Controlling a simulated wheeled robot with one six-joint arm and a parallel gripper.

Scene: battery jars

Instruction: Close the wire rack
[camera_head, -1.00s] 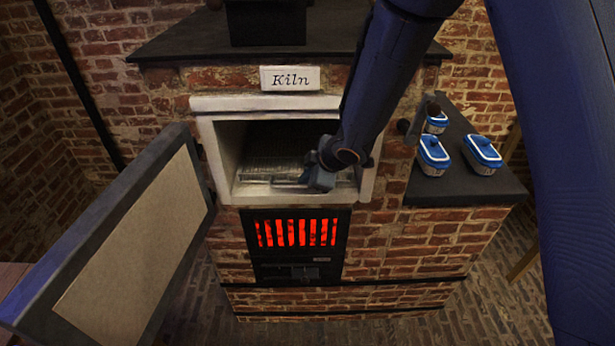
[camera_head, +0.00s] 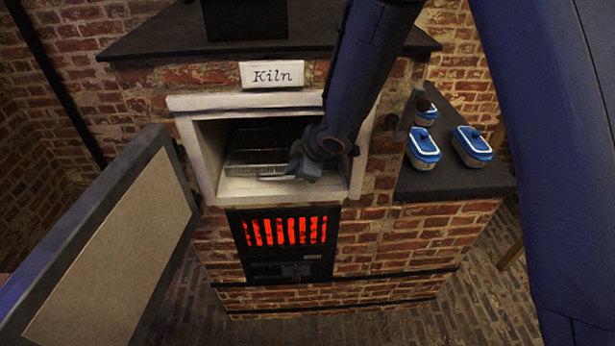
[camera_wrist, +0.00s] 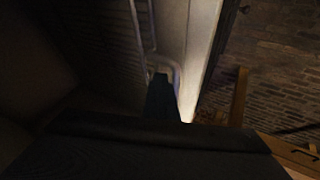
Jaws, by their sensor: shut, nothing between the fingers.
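The wire rack (camera_head: 262,150) is inside the white-framed kiln opening, with its wires running back into the chamber. Its front bar and handle are near the opening's lower middle. My gripper (camera_head: 293,176) is at the right half of the opening, shut, beside the rack's front handle. In the wrist view the shut fingers (camera_wrist: 162,92) are close to a bent metal rod of the rack (camera_wrist: 174,70); I cannot tell whether they touch. My arm hides the rack's right part.
The kiln door (camera_head: 120,240) stands wide open at the left. A dark shelf (camera_head: 455,184) at the right holds blue-lidded containers (camera_head: 472,146). A red glowing grate (camera_head: 285,232) is below the opening. A kiln sign (camera_head: 272,74) is above.

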